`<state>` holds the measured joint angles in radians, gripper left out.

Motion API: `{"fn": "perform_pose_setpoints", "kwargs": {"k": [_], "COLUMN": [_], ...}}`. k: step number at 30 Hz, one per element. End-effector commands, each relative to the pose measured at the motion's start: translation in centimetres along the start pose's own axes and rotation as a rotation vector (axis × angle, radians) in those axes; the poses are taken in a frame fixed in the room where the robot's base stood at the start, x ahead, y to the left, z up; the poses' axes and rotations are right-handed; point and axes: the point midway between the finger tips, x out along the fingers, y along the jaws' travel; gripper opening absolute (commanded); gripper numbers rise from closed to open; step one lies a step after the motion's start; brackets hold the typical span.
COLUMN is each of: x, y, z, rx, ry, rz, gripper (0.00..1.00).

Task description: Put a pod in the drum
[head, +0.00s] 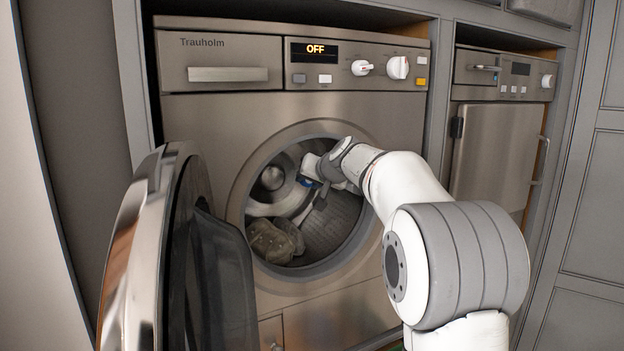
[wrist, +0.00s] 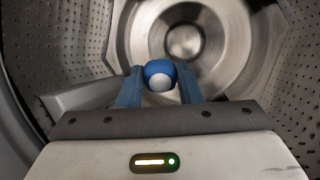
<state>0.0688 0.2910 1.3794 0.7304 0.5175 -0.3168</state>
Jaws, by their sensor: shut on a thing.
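A blue and white pod (wrist: 159,75) is held between the two blue fingers of my gripper (wrist: 159,86) in the wrist view. The perforated metal drum (wrist: 65,50) surrounds it, with the round back hub behind. In the head view my arm reaches through the washer's round opening, and my gripper (head: 310,175) is inside the drum (head: 333,225), in its upper part. The pod cannot be made out clearly in the head view. The gripper is shut on the pod, which is held clear of the drum wall.
The washer door (head: 130,260) stands open at the left. Crumpled olive-grey cloth (head: 272,242) lies at the drum's lower left. The washer panel (head: 355,65) reads OFF. A second appliance (head: 497,150) stands at the right. The opening's metal rim (head: 300,284) surrounds my arm.

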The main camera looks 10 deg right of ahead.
Motion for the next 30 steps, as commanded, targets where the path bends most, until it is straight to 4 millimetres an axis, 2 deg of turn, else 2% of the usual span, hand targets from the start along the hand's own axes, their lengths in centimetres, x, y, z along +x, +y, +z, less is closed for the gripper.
{"fn": "perform_pose_setpoints", "kwargs": {"k": [9,10,18,26,30], "x": [0.2,0.2,0.2,0.1,-1.3], "y": [-0.1,-0.1,-0.1,-0.1,-0.1], "z": [0.0,0.0,0.0,0.0,0.0], "rx": [0.000,0.000,-0.001,-0.001,-0.002], "ry": [0.000,0.000,0.000,0.000,0.003], "rz": [-0.001,-0.001,-0.001,-0.002,-0.002], "gripper": [0.10,0.34,0.56,0.57,0.57]}}
